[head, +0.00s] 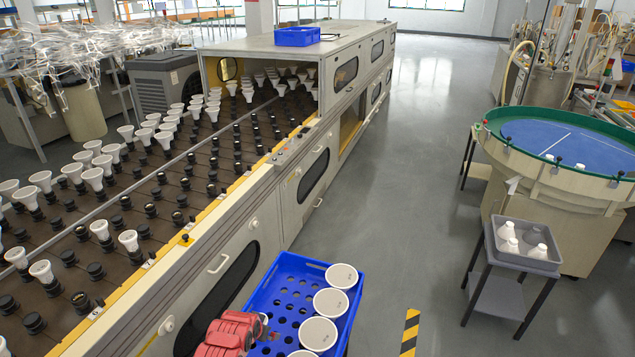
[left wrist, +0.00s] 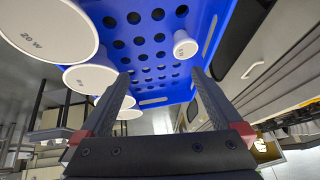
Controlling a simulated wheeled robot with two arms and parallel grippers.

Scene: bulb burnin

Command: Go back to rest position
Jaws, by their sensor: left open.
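My left gripper (left wrist: 160,90) is open and empty, its two dark fingers spread apart in the left wrist view. Its red housing shows at the bottom of the head view (head: 228,335), over the near left part of the blue crate (head: 283,283). The fingers point towards the perforated crate floor. A small white bulb (left wrist: 185,46) is in the crate, beyond the fingers and apart from them. My right gripper is in neither view.
Large white round bulbs (head: 341,276) line the crate's right side. The burn-in conveyor (head: 240,205) with sockets and bulbs runs along the left. A grey bin on a stand (head: 513,262) and a blue-topped round table (head: 570,143) stand right.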

